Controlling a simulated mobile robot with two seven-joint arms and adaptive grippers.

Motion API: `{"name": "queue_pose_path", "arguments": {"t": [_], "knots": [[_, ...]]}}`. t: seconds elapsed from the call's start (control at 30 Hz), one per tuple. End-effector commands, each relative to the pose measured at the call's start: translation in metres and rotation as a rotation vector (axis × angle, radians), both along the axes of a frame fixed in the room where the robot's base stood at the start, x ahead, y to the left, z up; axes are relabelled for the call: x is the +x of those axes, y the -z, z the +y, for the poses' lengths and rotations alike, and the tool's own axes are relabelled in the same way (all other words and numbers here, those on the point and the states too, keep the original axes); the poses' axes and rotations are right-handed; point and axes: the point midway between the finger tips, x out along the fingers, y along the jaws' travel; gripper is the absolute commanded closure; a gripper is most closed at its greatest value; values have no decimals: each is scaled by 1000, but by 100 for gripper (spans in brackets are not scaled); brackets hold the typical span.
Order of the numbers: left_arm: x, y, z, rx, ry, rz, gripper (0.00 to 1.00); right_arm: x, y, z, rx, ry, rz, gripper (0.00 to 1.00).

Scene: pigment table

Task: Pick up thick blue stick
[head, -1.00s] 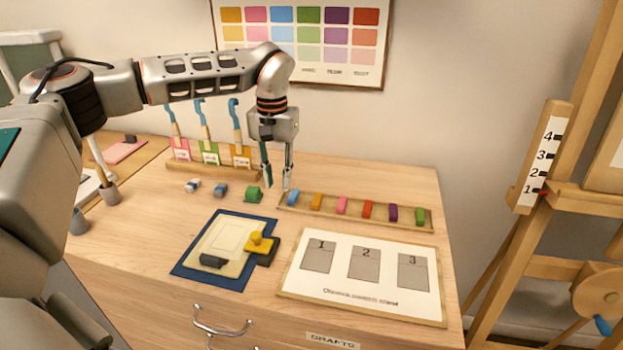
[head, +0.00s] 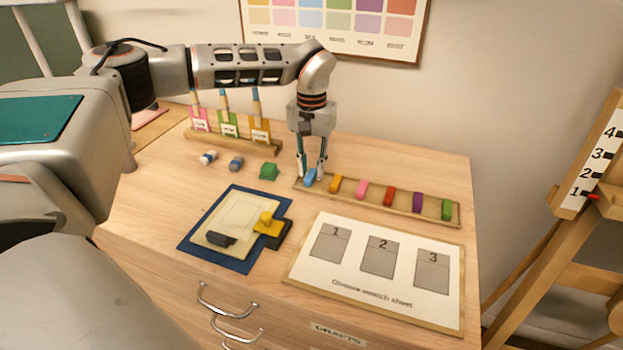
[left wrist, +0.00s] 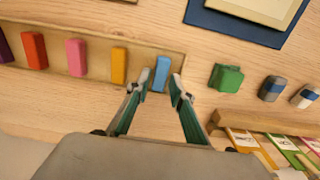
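The thick blue stick (head: 310,176) lies at the left end of a long wooden tray (head: 346,195) in the head view. My left gripper (head: 312,177) points down over that end, with its fingers on either side of the stick. In the left wrist view the blue stick (left wrist: 161,73) sits between and just beyond the fingertips of the left gripper (left wrist: 160,85). The fingers are apart, with a visible gap to the stick. My right gripper is not in view.
The tray also holds yellow, pink, red (head: 389,196), purple and green sticks. A green block (head: 269,172) and two small blocks lie left of the tray. A blue mat (head: 188,246) and a numbered sheet (head: 375,295) lie in front. A brush rack (head: 262,148) stands behind.

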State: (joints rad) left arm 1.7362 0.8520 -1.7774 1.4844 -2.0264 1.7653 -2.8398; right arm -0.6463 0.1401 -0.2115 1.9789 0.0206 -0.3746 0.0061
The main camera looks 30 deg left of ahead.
Motion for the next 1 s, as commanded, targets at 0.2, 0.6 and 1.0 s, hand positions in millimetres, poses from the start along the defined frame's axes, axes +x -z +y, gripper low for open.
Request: {"name": "queue_pose_path", "arguments": {"t": [0.2, 0.6, 1.0], "knots": [[1, 6, 0, 0, 0, -3, 78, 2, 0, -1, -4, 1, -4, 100], [0, 6, 0, -1, 0, -2, 100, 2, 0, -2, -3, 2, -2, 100], [1, -16, 0, -1, -1, -5, 100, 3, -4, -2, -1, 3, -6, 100]]}}
